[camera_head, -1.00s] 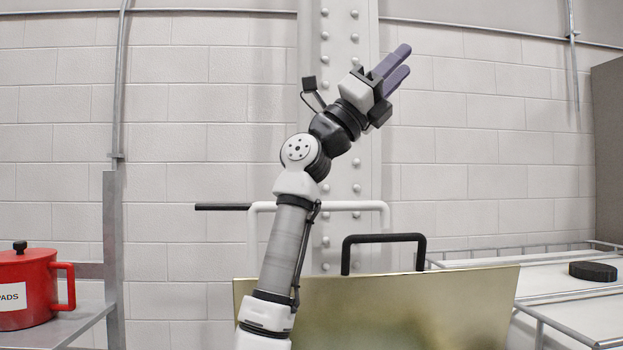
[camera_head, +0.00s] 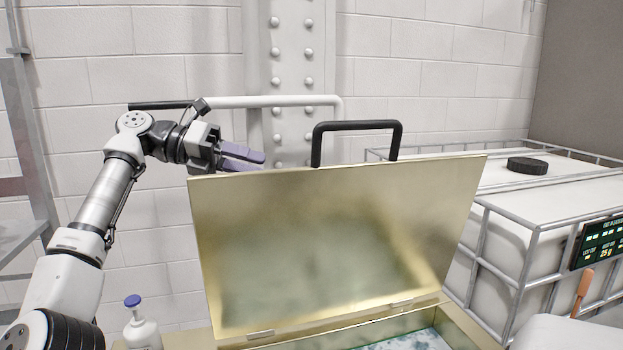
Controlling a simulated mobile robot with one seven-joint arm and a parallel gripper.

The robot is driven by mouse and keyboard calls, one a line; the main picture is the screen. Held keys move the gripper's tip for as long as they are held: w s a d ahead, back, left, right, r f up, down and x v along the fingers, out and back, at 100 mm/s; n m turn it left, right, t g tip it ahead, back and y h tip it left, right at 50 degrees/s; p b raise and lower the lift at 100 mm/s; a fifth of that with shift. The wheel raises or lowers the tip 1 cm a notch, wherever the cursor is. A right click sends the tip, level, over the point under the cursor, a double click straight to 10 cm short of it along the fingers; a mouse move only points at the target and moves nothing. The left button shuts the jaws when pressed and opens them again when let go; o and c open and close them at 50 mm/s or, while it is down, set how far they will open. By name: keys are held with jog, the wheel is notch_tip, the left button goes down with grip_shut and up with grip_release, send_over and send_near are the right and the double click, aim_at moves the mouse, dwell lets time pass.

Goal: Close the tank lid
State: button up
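The tank lid (camera_head: 330,245) is a brassy metal panel. It stands raised, hinged at its lower edge on the tank (camera_head: 462,322), whose opening shows bluish-white contents at the bottom. A black handle (camera_head: 357,126) rises above the lid's top edge. My gripper (camera_head: 262,160) is at the lid's upper left, its two purple fingers pointing right toward the handle and apart from it. A narrow gap shows between the fingers, with nothing held. Whether the fingers are behind the lid's edge or just above it is hard to tell.
A white pipe with a black end (camera_head: 270,101) runs behind the lid. A caged white container with a black cap (camera_head: 527,166) stands at right, near a display panel (camera_head: 600,242). Metal shelving (camera_head: 22,235) is at far left.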

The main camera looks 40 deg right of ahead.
aim_at(314, 181)
jog(key=p+x, duration=0.2)
jog(key=x, duration=1)
jog(key=shift+d+f, duration=0.1)
jog(key=shift+d, duration=0.05)
grip_shut()
